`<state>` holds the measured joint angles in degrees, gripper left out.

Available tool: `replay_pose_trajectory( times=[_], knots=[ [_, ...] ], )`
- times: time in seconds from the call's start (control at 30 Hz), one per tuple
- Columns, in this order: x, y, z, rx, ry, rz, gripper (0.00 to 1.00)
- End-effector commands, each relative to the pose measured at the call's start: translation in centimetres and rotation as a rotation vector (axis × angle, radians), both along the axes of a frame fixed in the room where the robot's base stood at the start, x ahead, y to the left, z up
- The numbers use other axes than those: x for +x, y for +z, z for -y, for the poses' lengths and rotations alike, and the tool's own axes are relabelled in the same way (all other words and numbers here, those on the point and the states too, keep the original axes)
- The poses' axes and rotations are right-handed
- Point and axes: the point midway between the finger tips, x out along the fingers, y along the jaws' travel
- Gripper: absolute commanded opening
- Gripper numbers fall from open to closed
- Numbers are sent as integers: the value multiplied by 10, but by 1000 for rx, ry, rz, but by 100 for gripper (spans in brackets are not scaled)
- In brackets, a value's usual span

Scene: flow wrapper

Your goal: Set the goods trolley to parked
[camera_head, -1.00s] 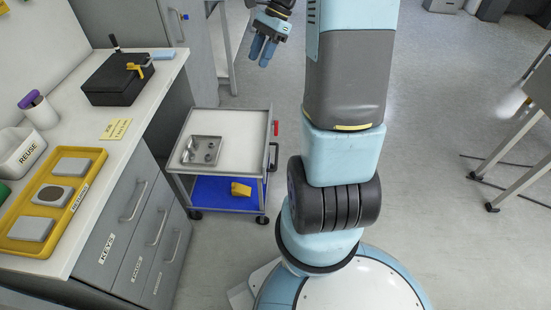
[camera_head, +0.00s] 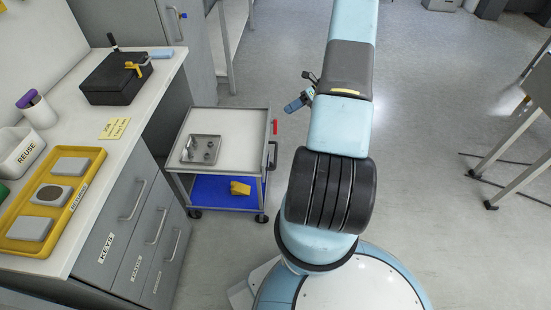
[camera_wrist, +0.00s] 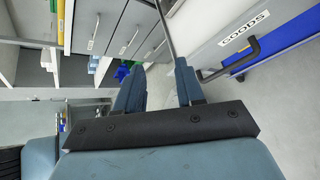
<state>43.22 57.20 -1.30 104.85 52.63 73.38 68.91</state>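The goods trolley (camera_head: 250,162) stands beside the bench, with a white top and a blue lower shelf. A black handle (camera_head: 273,156) and a small red tab (camera_head: 275,127) are on its right side. In the wrist view, the trolley's side (camera_wrist: 218,48) carries a "GOODS" label, with the black handle (camera_wrist: 240,58) below it. My gripper (camera_head: 294,105) is to the right of the trolley and apart from it, partly hidden by my arm. In the wrist view, my gripper (camera_wrist: 160,78) has its two fingers spread with nothing held between them.
A metal tray (camera_head: 187,156) sits on the trolley top and a yellow block (camera_head: 240,188) on its lower shelf. The bench (camera_head: 138,110) with labelled drawers (camera_head: 120,222) borders the left. Open floor (camera_head: 430,150) lies to the right, before a table (camera_head: 535,100).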

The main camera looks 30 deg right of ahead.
Motion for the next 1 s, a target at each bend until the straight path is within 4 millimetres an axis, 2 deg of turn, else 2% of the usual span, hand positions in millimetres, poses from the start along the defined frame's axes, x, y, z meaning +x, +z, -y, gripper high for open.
replay_pose_trajectory(
  times=[0.03, 0.4, 0.6, 0.8, 1.0],
  knots=[
    [-5, -20, 6, 36, -47, -36, 38],
    [-45, -149, 33, 303, -383, -295, 38],
    [-67, -202, 36, 425, -516, -397, 38],
    [-77, -226, 35, 484, -576, -444, 38],
    [-72, -231, 25, 491, -582, -451, 38]
  ],
)
